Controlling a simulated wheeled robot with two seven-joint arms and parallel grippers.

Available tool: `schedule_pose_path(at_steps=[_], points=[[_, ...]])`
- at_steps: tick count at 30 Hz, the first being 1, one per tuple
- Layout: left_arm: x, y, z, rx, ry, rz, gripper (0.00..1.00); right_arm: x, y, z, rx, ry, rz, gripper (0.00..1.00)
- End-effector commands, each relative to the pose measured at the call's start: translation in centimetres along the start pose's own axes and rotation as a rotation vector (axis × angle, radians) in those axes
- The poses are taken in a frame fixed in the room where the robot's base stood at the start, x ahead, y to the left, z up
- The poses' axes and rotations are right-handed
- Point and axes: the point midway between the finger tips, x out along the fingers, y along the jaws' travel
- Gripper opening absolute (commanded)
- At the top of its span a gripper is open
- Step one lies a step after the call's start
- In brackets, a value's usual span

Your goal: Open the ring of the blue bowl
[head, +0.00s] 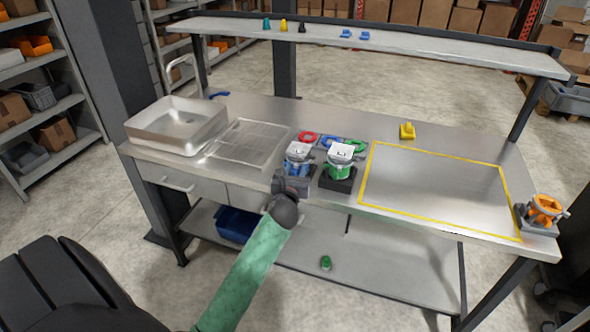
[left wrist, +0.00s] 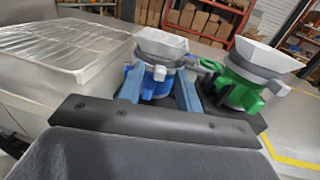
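The blue bowl (head: 298,151) stands on its dark base near the front edge of the bench, a pale hopper-like top over a blue body. It also shows in the left wrist view (left wrist: 161,42). A grey ring (left wrist: 165,63) runs around it, with a small blue latch piece (left wrist: 160,73) facing me. My left gripper (head: 293,178) is low in front of the blue bowl. In the left wrist view its two fingers (left wrist: 158,92) are spread apart, one to each side of the blue front part. I cannot tell whether they touch it. My right gripper is out of view.
A similar green bowl (head: 340,158) stands close on the right. Red (head: 308,137), blue and green rings lie behind. A sink (head: 178,125) and drain grid (head: 250,141) are left. The yellow-outlined area (head: 435,190) is clear. An orange unit (head: 544,212) sits far right.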

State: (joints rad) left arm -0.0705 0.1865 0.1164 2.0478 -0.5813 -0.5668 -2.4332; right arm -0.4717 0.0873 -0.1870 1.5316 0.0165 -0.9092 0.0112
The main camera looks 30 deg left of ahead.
Motion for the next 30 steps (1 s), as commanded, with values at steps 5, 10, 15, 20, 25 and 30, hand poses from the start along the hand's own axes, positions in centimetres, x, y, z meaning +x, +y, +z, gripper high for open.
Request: schedule_pose_path(at_steps=[5, 10, 15, 20, 25, 30], points=[[0.0, 0.0, 0.0, 0.000, 0.000, 0.000, 0.29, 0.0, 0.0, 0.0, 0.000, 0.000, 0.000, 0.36], [0.0, 0.0, 0.0, 0.000, 0.000, 0.000, 0.00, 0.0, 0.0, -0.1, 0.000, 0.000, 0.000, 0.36], [0.0, -0.1, 0.0, 0.000, 0.000, 0.005, 0.00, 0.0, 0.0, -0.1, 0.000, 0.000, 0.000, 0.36], [0.1, -0.6, -0.1, -0.001, 0.000, 0.055, 0.00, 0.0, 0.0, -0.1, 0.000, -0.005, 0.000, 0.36], [0.1, -1.3, -0.1, -0.003, 0.001, 0.146, 0.00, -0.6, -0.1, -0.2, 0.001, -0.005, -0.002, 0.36], [0.3, -2.0, -0.1, -0.003, 0.002, 0.243, 0.00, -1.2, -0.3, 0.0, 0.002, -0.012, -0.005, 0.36]])
